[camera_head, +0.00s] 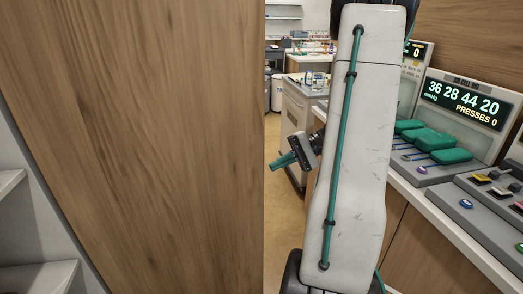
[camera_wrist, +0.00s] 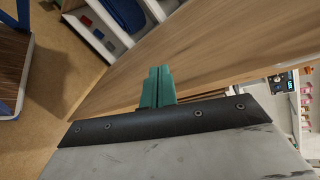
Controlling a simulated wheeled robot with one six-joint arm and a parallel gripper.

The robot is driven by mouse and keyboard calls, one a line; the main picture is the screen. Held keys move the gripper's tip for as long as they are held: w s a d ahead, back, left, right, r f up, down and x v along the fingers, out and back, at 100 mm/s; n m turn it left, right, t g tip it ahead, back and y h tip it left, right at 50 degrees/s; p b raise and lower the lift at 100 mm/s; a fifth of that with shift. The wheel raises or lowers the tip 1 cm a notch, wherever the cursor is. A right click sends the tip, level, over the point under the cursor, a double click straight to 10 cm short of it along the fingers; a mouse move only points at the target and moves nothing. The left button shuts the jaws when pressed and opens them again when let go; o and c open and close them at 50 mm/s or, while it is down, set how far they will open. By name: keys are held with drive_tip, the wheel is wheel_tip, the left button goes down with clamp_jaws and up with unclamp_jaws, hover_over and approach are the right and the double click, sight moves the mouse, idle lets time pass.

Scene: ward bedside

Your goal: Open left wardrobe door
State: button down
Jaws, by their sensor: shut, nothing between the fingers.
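A wood-grain panel (camera_head: 150,120), which looks like a wardrobe door, fills the left half of the head view. It stands swung out, with pale shelves showing past its left edge. The same panel (camera_wrist: 205,50) runs diagonally across the wrist view. My gripper (camera_wrist: 158,72) has green fingers closed together with nothing between them, close to the panel's face; I cannot tell whether they touch it. In the head view my gripper (camera_head: 283,161) shows to the right of the panel's edge. No handle is visible.
White shelves (camera_head: 30,278) hold a dark blue item (camera_wrist: 125,14) beyond the panel. At right, a counter (camera_head: 462,232) carries a display (camera_head: 465,103) and green pads (camera_head: 442,146). A cart (camera_head: 303,110) stands farther back. Tan floor (camera_wrist: 62,70) is clear beside the panel.

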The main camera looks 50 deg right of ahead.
drive_tip(key=w+d+r+n+t, duration=0.1)
drive_tip(key=w+d+t, duration=0.1)
drive_tip(key=d+t, duration=0.55)
drive_tip(key=w+a, duration=0.4)
drive_tip(key=a, duration=0.2)
drive_tip(key=shift+r+g, duration=0.3)
drive_tip(key=shift+g, duration=0.15)
drive_tip(key=shift+h, duration=0.4)
